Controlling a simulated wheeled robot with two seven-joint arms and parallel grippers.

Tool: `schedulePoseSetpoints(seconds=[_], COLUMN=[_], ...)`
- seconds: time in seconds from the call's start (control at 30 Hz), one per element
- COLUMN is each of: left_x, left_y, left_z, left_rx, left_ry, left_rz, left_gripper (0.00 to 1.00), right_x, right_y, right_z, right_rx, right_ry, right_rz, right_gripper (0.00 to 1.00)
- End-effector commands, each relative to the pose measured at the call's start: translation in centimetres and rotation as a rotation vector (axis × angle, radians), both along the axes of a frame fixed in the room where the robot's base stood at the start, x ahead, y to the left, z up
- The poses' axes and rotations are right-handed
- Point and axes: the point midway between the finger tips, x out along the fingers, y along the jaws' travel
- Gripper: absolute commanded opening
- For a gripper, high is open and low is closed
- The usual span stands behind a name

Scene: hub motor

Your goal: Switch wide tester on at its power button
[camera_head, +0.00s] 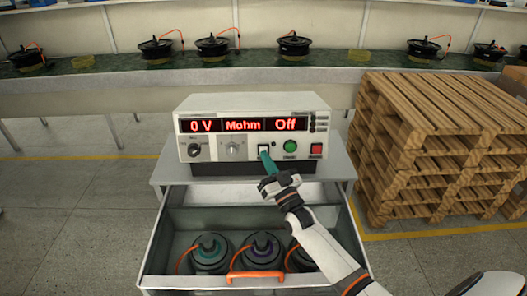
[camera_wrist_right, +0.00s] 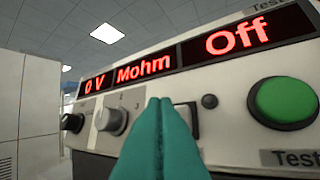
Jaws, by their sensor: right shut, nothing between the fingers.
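The wide tester (camera_head: 252,108) is a white box on a grey cart, with a red display reading "0 V", "Mohm" and "Off". It also fills the right wrist view (camera_wrist_right: 225,95). Its white, dark-framed power button (camera_head: 263,149) is low on the front, left of the green button. My right gripper (camera_head: 266,157) is shut and empty, its teal fingertips at the power button. In the right wrist view the fingertips (camera_wrist_right: 160,102) cover most of the button, so I cannot tell whether they touch it. My left gripper is not in view.
A green button (camera_head: 290,146) and a red button (camera_head: 316,149) sit right of the power button; knobs (camera_head: 232,148) sit left. Below, an open drawer (camera_head: 153,248) holds several motors. Stacked wooden pallets (camera_head: 435,135) stand at the right. A conveyor (camera_head: 330,75) with motors runs behind.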

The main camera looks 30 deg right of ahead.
Motion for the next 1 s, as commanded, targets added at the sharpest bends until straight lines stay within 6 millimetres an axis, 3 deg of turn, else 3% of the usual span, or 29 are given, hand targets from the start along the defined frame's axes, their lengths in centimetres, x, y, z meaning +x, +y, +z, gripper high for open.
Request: schedulePoseSetpoints(seconds=[1.0], left_x=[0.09], left_y=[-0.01], left_z=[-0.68], left_rx=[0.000], left_ry=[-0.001], left_rz=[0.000], left_gripper=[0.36], right_x=[0.74], right_y=[-0.38], right_z=[-0.21], right_rx=[0.000], right_ry=[0.001], right_rz=[0.000], right_gripper=[0.00])
